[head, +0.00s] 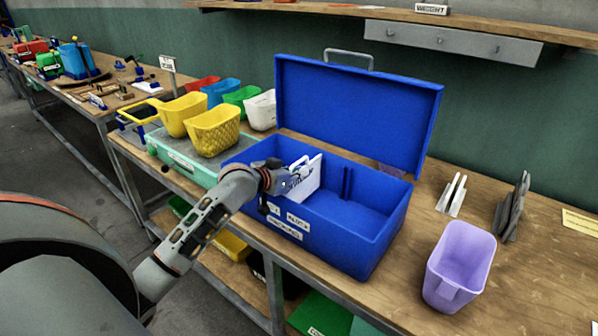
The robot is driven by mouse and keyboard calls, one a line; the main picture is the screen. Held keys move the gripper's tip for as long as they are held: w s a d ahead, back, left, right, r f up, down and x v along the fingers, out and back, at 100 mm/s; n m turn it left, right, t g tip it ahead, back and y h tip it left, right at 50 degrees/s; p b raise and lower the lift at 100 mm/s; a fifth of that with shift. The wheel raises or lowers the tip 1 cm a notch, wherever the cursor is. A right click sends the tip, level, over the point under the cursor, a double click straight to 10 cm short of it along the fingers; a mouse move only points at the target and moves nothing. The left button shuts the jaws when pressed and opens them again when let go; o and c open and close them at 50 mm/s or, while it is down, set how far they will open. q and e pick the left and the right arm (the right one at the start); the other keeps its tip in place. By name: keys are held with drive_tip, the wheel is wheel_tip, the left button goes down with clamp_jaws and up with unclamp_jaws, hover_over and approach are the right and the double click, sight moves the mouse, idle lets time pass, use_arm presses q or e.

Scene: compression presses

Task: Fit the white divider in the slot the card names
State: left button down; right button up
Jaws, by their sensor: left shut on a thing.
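The white divider (308,184) is upright, inside or just over the left part of the open blue box (385,232). My left gripper (284,182) is shut on its left edge. My arm hides part of the divider and the box's left front; I cannot tell whether the divider's lower edge sits in a slot. Dark slot ribs (347,183) stand on the box's back wall, right of the divider. White labels (285,228) are on the box's front; their text is too small to read surely. My right gripper is not in view.
The box lid (355,112) stands open at the back. A lilac bin (459,266), a small rack with white plates (452,195) and grey plates (512,207) stand to the right. Yellow bins (213,131) stand left. A yellow card (580,222) lies far right.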

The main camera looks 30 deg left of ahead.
use_arm(q)
drive_tip(key=shift+f, duration=0.3)
drive_tip(key=c, duration=2.2)
unclamp_jaws()
drive_tip(key=shift+o, duration=0.2)
drive_tip(key=shift+s+f, duration=0.15)
drive_tip(key=v, duration=1.2)
drive_tip(key=shift+r, duration=0.2)
